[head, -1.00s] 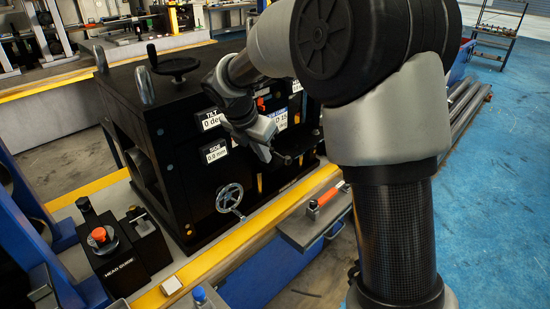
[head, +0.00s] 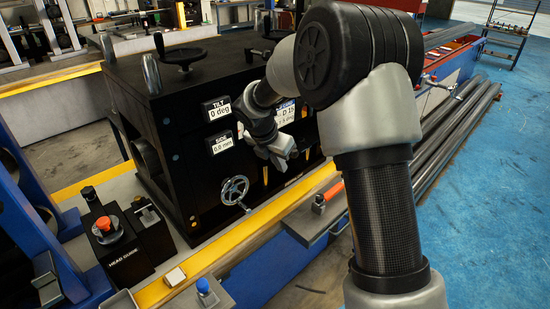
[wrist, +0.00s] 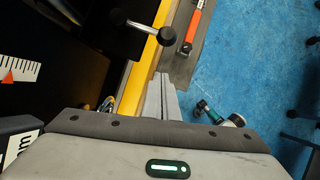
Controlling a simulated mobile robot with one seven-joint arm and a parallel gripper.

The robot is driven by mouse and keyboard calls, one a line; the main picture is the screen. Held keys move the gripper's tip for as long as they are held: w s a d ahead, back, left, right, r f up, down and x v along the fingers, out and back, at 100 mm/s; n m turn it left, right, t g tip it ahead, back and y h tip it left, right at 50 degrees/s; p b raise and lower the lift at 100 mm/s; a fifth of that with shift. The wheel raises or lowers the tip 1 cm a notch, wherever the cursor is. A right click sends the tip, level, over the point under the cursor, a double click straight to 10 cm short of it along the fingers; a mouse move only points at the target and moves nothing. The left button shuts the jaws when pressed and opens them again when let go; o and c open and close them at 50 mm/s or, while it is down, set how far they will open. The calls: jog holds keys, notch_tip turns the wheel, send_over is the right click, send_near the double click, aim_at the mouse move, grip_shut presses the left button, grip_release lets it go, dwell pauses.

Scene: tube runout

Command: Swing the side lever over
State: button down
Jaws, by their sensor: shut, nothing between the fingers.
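A lever with a bright metal rod and a black knob (wrist: 165,36) sticks out from the black machine at the top of the wrist view. I take it to be the side lever; in the head view my arm hides that area. My gripper (wrist: 165,78) is shut and empty, its fingertips below the knob in the picture and apart from it. In the head view my gripper (head: 285,160) is in front of the machine's front face, partly hidden by its own wrist. The black machine (head: 180,130) carries a tilt display (head: 216,108) reading 0 deg and a side display (head: 221,143) reading 0.0 mm.
A spoked handwheel (head: 234,190) is left of my gripper. A yellow rail (head: 240,245) runs along the machine's foot. An orange-handled tool (head: 328,195) lies on a grey shelf beside it. A control box (head: 125,240) stands at left.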

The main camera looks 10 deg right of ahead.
jog(key=shift+w+d+r, duration=0.3)
jog(key=shift+w+d, duration=0.3)
jog(key=shift+w, duration=0.05)
jog(key=shift+w+d+r, duration=0.25)
jog(key=shift+w+d, duration=0.3)
jog(key=shift+w, duration=0.05)
jog(key=shift+d+r+p, duration=0.1)
jog(key=shift+p, duration=0.2)
